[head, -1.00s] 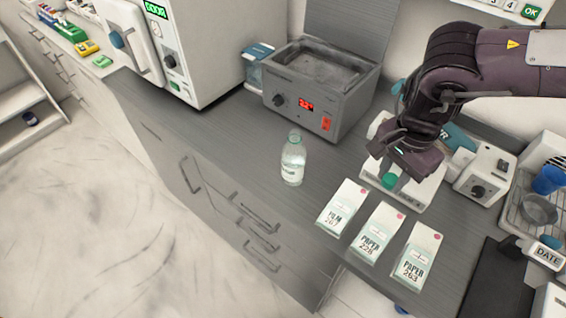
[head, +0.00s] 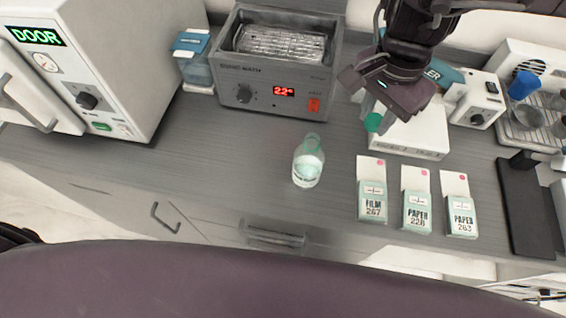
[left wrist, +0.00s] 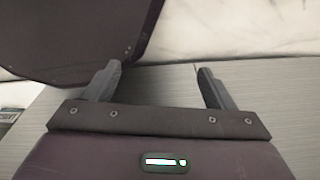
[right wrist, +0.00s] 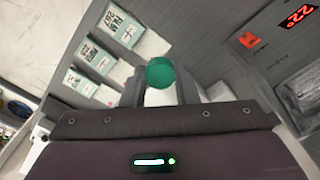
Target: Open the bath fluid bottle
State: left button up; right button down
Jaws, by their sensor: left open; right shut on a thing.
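The bath fluid bottle (head: 308,165) is clear with a pale label and stands upright on the grey counter, in front of the ultrasonic bath (head: 236,90). Its mouth looks uncapped. My right gripper (head: 374,110) is shut on a green cap (head: 373,122), to the right of the bottle and apart from it, over the white device's left edge. The cap also shows between the fingers in the right wrist view (right wrist: 160,73). My left gripper (left wrist: 160,82) is open and empty in the left wrist view, with counter beyond its fingers; the head view does not show its fingers.
Several boxes of film and paper pouches (head: 416,212) stand right of the bottle. A white device (head: 410,138) is behind them. A sterilizer (head: 130,60) stands at left, a dark mat (head: 525,205) at right. Counter left of the bottle is clear.

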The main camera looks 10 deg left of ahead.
jog(key=s+a+r, duration=0.2)
jog(key=a, duration=0.1)
send_over(336, 179)
notch_tip(336, 179, down, 16)
jog(key=shift+r, duration=0.1)
jog(key=shift+w+f, duration=0.1)
jog(key=shift+f, duration=2)
pick_arm(q)
jog(key=shift+d, duration=0.15)
pick_arm(e)
jog(key=shift+f, duration=0.2)
jog(key=c, duration=1.1)
grip_release()
jog(key=shift+c, duration=0.2)
pick_arm(q)
jog(key=shift+f, duration=0.2)
